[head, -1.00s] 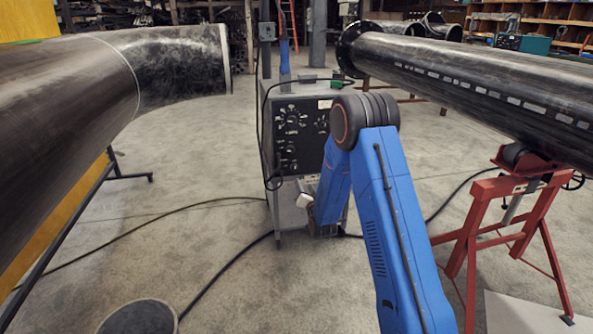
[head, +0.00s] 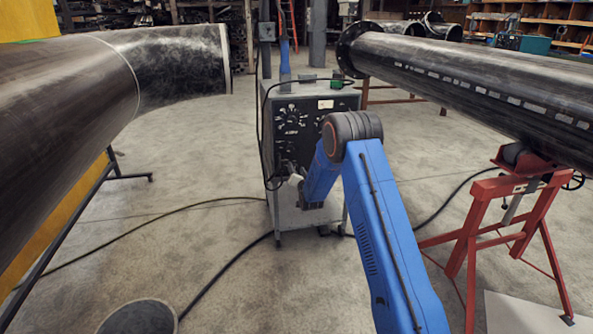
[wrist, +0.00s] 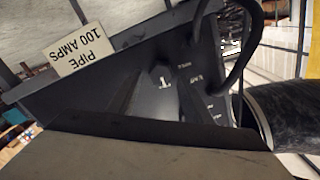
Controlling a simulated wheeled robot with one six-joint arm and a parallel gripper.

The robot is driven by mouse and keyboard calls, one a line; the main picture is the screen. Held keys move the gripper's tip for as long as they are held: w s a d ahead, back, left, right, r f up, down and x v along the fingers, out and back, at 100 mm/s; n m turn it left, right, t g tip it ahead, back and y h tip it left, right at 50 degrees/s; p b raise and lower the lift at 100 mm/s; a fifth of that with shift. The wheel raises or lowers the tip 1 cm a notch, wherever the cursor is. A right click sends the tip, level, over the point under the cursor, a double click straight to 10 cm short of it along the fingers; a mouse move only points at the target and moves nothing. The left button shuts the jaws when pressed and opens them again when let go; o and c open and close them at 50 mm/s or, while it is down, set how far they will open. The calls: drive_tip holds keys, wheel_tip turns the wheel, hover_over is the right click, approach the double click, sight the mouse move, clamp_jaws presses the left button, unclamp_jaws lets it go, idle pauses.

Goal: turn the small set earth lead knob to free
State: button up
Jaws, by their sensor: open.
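The grey welding set (head: 300,220) stands on the floor at the middle of the head view. Its black front panel (head: 316,110) carries dials and knobs, with a large dial (head: 291,118) at the upper left. I cannot tell which one is the small earth lead knob; part of the panel is behind my arm. My gripper (head: 295,180) is open at the panel's lower left, close in front of it, with its fingertips hard to make out. The wrist view looks closely at the dark panel (wrist: 165,80) upside down, with small white markings.
A black cable loops down the set's left side. Large pipes (head: 180,70) (head: 470,85) flank it, the right one on a red stand (head: 495,215). Cables (head: 225,285) cross the floor.

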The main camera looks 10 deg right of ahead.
drive_tip(key=shift+w, duration=0.25)
drive_tip(key=c, duration=1.1)
drive_tip(key=shift+o, duration=0.2)
